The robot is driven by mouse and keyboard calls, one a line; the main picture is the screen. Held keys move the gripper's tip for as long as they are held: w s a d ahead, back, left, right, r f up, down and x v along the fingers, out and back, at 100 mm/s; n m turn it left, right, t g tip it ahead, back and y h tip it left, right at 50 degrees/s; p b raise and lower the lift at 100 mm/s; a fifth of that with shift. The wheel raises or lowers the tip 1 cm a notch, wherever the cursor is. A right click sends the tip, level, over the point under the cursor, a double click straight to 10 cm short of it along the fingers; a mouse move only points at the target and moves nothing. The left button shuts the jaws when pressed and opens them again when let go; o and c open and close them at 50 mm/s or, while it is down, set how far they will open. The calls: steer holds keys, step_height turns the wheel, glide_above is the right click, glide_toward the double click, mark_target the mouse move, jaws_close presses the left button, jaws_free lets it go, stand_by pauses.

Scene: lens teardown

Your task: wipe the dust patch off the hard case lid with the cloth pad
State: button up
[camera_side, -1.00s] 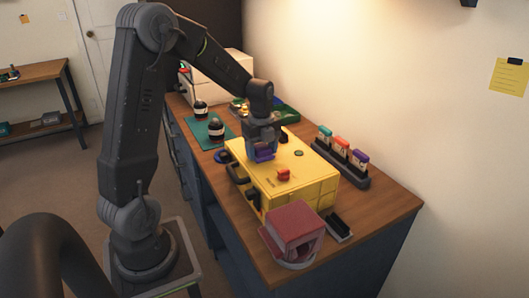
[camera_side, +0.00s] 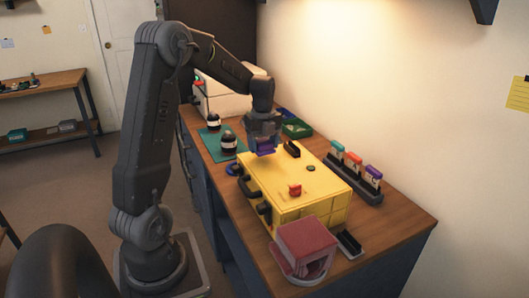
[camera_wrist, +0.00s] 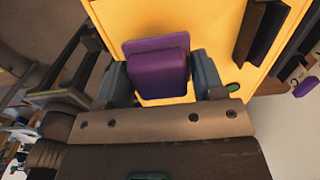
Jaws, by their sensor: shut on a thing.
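The yellow hard case (camera_side: 310,205) lies on the bench, and its lid also fills much of the wrist view (camera_wrist: 205,25). My gripper (camera_side: 264,142) is over the far left part of the lid. It is shut on the purple cloth pad (camera_side: 266,148), which shows between the two fingers in the wrist view (camera_wrist: 158,75). I cannot tell whether the pad touches the lid. I cannot make out the dust patch in either view.
On the lid are a black block (camera_side: 291,149), a red piece (camera_side: 295,190) and a small dark disc (camera_side: 311,168). A rack (camera_side: 358,180) of coloured-top holders stands right, a pink box (camera_side: 306,243) in front. Bottles (camera_side: 228,143) stand on a teal mat left.

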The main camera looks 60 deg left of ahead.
steer(key=shift+r, duration=2.65)
